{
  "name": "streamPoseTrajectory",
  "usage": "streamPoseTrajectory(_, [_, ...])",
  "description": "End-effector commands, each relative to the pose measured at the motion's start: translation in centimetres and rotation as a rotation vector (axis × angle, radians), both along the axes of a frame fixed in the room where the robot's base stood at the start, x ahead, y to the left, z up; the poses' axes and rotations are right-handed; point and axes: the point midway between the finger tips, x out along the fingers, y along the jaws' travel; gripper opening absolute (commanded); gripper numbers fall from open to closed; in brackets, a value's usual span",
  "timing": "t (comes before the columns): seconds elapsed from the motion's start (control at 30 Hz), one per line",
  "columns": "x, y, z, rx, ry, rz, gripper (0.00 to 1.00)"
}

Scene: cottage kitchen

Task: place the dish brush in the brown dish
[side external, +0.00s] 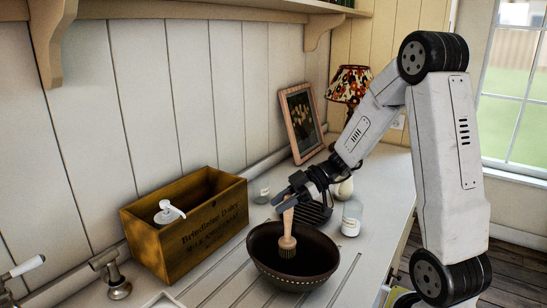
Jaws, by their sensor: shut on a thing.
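The brown dish (264,271) is a dark round bowl with a dotted rim, standing on the white counter in the side external view. The dish brush (288,242) has a light wooden handle and dark bristles that point down. My gripper (289,203) is shut on the upper end of its handle. The brush hangs nearly upright over the bowl, and its bristles show against the bowl's inside. I cannot tell whether the bristles touch the bowl.
A wooden crate (212,238) with a white pump dispenser (169,212) stands left of the bowl. A picture frame (303,122) and a floral lamp (349,84) are farther back. A tap (115,277) is at front left.

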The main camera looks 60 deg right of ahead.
Motion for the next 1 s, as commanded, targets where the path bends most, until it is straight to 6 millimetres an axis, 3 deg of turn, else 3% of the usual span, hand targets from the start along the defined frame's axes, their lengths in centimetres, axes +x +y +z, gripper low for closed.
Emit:
streamPoseTrajectory(0.6, [0.01, 0.0, -1.05, 0.0, 0.0, -0.001, 0.0])
streamPoseTrajectory(0.63, [0.0, 0.0, -1.06, 0.001, 0.001, 0.0, 0.44])
streamPoseTrajectory(0.7, [0.0, 0.0, -1.06, 0.001, 0.001, 0.0, 0.66])
streamPoseTrajectory(0.73, [0.0, 0.0, -1.05, 0.001, 0.001, 0.0, 0.69])
streamPoseTrajectory(1.0, [0.0, -0.01, -1.04, 0.001, 0.001, 0.0, 0.69])
